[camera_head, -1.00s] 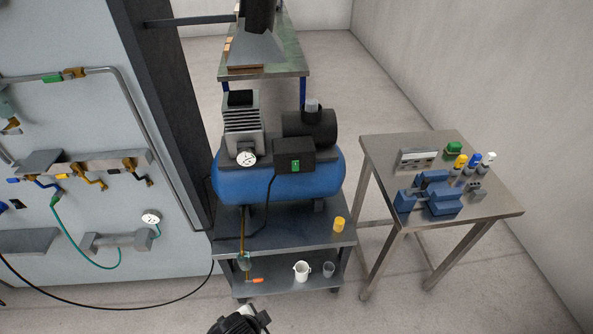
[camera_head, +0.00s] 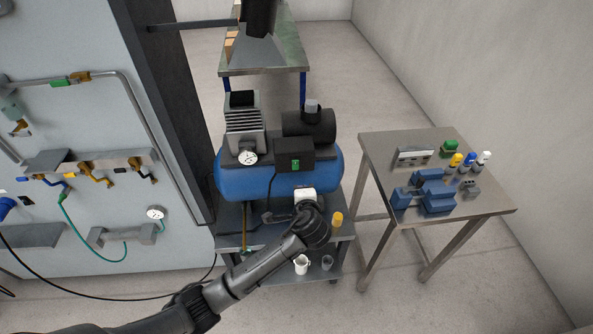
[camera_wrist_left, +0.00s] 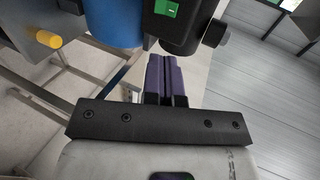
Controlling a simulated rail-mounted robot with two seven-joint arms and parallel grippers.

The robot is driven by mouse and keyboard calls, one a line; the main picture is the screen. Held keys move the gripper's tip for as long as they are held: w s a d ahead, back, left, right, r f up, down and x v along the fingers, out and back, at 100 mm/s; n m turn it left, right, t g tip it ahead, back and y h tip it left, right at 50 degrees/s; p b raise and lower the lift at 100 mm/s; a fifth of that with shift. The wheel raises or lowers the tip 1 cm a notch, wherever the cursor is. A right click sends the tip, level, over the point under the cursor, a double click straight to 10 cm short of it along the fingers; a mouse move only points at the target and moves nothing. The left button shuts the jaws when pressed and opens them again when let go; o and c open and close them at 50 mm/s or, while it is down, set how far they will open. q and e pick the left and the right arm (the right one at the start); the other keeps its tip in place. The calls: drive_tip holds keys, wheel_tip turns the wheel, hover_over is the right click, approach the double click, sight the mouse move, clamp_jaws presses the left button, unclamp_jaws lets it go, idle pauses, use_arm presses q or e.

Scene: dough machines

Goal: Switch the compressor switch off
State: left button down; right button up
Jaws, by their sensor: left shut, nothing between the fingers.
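The compressor (camera_head: 240,183) has a blue tank and stands on a wheeled cart. Its black switch box (camera_head: 283,158) carries a small green switch (camera_head: 295,163) on the front. The switch also shows at the top of the left wrist view (camera_wrist_left: 166,7); its on or off position cannot be told. My left gripper's white body (camera_head: 305,196) is in front of the tank, below and slightly right of the switch. In the left wrist view its purple fingers (camera_wrist_left: 164,60) are shut together and empty, pointing toward the switch box, apparently apart from the switch. My right gripper is out of view.
A metal table (camera_head: 480,207) with tools stands right. A piped panel (camera_head: 110,210) is left.

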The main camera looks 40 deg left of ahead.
use_arm(q)
drive_tip(key=b, duration=0.2)
approach(296, 168)
drive_tip(key=x, duration=0.7)
drive_tip(key=shift+w+a, duration=0.2)
drive_tip(key=shift+a, duration=0.05)
